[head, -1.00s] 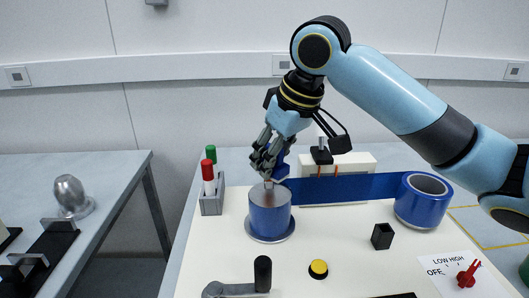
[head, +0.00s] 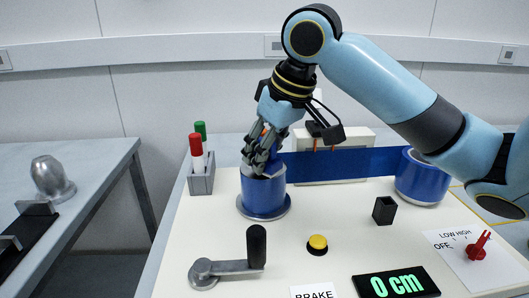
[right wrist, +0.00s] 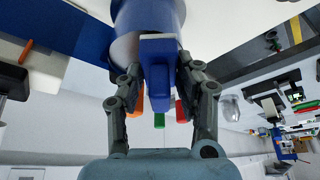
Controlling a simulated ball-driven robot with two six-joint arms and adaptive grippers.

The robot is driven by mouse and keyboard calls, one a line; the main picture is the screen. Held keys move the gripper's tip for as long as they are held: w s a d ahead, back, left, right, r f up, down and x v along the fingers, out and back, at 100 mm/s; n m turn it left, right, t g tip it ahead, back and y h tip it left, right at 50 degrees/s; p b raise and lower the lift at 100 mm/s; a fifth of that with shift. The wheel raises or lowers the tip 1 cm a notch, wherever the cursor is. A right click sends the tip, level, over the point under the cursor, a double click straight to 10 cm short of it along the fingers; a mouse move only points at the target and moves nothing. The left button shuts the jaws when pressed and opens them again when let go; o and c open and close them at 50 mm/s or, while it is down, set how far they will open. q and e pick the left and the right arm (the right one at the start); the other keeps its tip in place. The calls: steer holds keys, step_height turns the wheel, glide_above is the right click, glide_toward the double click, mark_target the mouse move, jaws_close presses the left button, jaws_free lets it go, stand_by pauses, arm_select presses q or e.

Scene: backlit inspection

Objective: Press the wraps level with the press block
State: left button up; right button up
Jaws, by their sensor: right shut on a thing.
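My right gripper (head: 258,160) is shut on the blue press block (right wrist: 158,85), whose handle shows between the fingers in the right wrist view. The gripper is right over the top of the blue-wrapped spool (head: 264,197), which stands upright on a round grey base plate. The spool also shows in the right wrist view (right wrist: 150,15). I cannot tell whether the block touches the wraps, as the fingers hide its lower end. A blue strip (head: 335,164) runs from the spool to a blue roll (head: 420,187) at right. My left gripper is not in view.
A grey pen holder (head: 202,180) with red and green pens stands left of the spool. In front are a crank (head: 225,268), a yellow button (head: 317,243), a black square cup (head: 384,210), a display (head: 396,284) reading 0 cm and a red knob (head: 478,246).

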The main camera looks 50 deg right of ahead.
steer(key=shift+f, duration=0.55)
stand_by(1.1)
steer(key=shift+r, duration=0.1)
step_height(320, 180, up, 7)
steer(key=p, duration=0.8)
steer(key=shift+p, duration=0.4)
